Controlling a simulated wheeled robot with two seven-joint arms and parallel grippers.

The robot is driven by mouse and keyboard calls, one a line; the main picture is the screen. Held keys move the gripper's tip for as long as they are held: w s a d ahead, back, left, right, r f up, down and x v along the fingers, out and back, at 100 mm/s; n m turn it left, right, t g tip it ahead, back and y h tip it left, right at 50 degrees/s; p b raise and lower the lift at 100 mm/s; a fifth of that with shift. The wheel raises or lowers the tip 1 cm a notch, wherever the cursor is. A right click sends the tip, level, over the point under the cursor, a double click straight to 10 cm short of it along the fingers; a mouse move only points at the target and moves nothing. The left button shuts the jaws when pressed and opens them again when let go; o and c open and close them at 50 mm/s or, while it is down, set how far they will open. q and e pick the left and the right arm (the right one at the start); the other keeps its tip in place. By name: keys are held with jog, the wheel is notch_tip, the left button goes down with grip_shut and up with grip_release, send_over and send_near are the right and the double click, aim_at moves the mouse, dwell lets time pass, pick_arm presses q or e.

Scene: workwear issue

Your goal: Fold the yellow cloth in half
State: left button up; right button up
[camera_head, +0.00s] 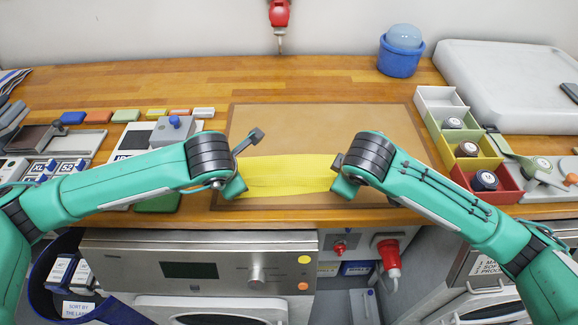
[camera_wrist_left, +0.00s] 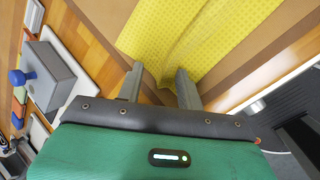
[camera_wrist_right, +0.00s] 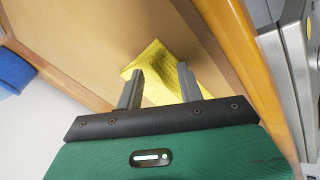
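The yellow cloth (camera_head: 288,176) lies on the brown mat (camera_head: 320,125), showing as a creased strip between my two grippers. My left gripper (camera_head: 236,187) is over the cloth's left end, its fingertips hidden in the head view. In the left wrist view its fingers (camera_wrist_left: 160,84) stand apart, with a raised ridge of cloth (camera_wrist_left: 185,45) in front of and between them. My right gripper (camera_head: 345,187) is over the right end. In the right wrist view its fingers (camera_wrist_right: 160,82) are apart, with part of the cloth (camera_wrist_right: 156,68) between them. I cannot tell whether either touches it.
Colored bins (camera_head: 465,150) with round items stand right of the mat. A blue tub (camera_head: 399,58) and a white lid-like case (camera_head: 500,78) are behind. A grey stamp-like block (camera_head: 173,130) and trays lie at left. The mat's back half is clear.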

pick_arm(q)
jog(key=shift+s+f, duration=0.1)
pick_arm(e)
jog(key=shift+s, duration=0.1)
